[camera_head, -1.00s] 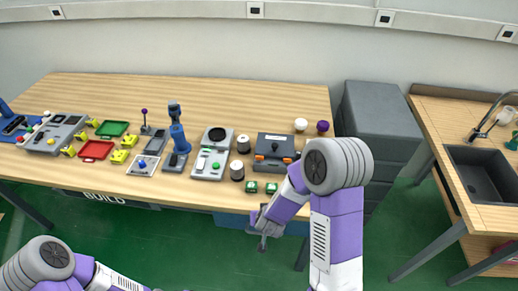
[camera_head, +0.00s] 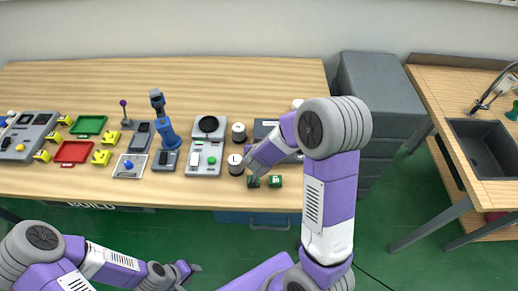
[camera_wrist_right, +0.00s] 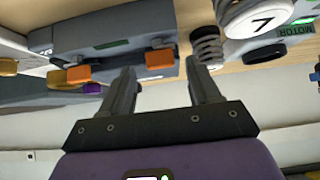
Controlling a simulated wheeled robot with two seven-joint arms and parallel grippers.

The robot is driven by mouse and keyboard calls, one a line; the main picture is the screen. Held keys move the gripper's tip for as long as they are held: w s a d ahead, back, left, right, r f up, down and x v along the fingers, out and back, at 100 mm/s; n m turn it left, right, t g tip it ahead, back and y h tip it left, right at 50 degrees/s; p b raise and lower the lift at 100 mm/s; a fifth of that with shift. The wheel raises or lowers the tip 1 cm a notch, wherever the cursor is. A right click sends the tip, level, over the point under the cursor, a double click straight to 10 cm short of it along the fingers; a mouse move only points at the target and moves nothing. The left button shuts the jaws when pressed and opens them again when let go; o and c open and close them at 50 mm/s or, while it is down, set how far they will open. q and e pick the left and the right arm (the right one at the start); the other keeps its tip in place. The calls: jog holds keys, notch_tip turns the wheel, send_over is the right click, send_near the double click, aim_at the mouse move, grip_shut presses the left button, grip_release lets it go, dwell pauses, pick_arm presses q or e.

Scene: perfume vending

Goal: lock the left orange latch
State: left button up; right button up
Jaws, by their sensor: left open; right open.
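The grey case (camera_head: 263,128) is mostly hidden behind my right arm in the head view. The right wrist view shows the case's side (camera_wrist_right: 115,35) with two orange latches. The left orange latch (camera_wrist_right: 159,59) is on the picture's right, nearer the numbered cylinder; the other latch (camera_wrist_right: 79,74) is farther left. My right gripper (camera_wrist_right: 160,75) is open and empty, with the left latch showing between its fingertips; contact cannot be told. My left gripper (camera_head: 190,268) is open and empty, before the table.
Small green blocks (camera_head: 275,181) lie near the table's front edge. Consoles, trays and yellow pieces fill the table's left. The table's back is clear.

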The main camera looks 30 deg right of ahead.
jog(key=shift+w+d+f, duration=0.3)
jog(key=shift+w+f, duration=0.15)
jog(key=shift+f, duration=0.05)
jog(key=c, duration=1)
jog(key=m+p, duration=0.1)
jog(key=p, duration=0.1)
jog(key=m+g+h+p, duration=0.1)
jog(key=m+p, duration=0.1)
jog(key=p, duration=0.1)
jog(key=m+g+h+p, duration=0.1)
jog(key=p, duration=0.2)
jog(key=shift+w+a+r, duration=0.2)
jog(key=shift+w+a, duration=0.05)
jog(key=shift+c, duration=0.2)
jog(key=shift+f+m+g+h+p, duration=0.2)
jog(key=shift+m+g+h+p, duration=0.45)
jog(key=shift+m+p, duration=0.35)
jog(key=o, duration=1)
jog(key=shift+o, duration=0.2)
